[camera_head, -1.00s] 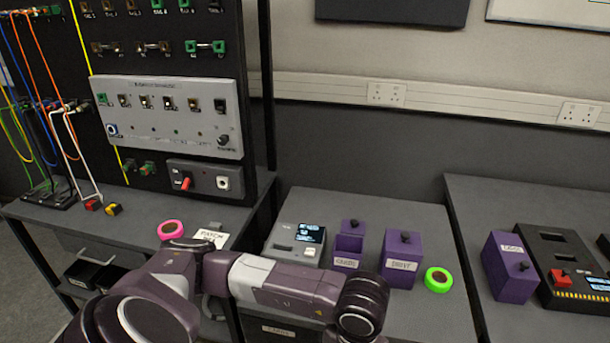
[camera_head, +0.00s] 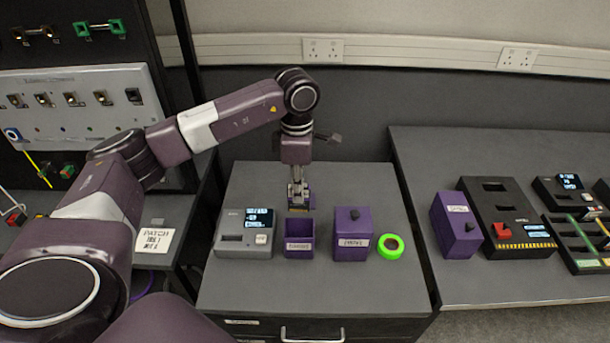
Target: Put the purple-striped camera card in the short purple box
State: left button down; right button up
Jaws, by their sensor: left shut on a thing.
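The short purple box (camera_head: 299,252) stands on the middle bench, open at the top, with a white label on its front. My left gripper (camera_head: 298,206) points straight down at the box's back edge in the picture. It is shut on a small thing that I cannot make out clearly. A bit of purple shows beside the fingertips; I cannot tell whether it is held or lies behind. The purple-striped camera card cannot be picked out for certain. My right gripper is not in view.
A grey device with a display (camera_head: 245,232) stands left of the box. A taller purple box (camera_head: 352,240) with a black knob and a green tape roll (camera_head: 390,247) stand to the right. The right bench holds another purple box (camera_head: 457,232) and black devices (camera_head: 508,218).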

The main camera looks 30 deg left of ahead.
aim_at(299, 210)
pick_arm(q)
jog(key=shift+w, duration=0.2)
jog(key=shift+f, duration=0.1)
jog(key=shift+s+f+b, duration=0.25)
jog(key=shift+f+b, duration=0.85)
jog(key=shift+f, duration=0.35)
jog(key=shift+w+f+b, duration=0.1)
jog(key=shift+f+b, duration=0.25)
jog(key=shift+f, duration=0.35)
jog(key=shift+r, duration=0.1)
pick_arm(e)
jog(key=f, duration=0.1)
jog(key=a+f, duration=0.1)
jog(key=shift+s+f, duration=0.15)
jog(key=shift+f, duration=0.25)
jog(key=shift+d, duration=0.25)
pick_arm(q)
jog(key=shift+f, duration=0.2)
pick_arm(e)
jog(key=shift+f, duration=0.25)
pick_arm(q)
jog(key=shift+f+b, duration=0.2)
jog(key=shift+b, duration=0.2)
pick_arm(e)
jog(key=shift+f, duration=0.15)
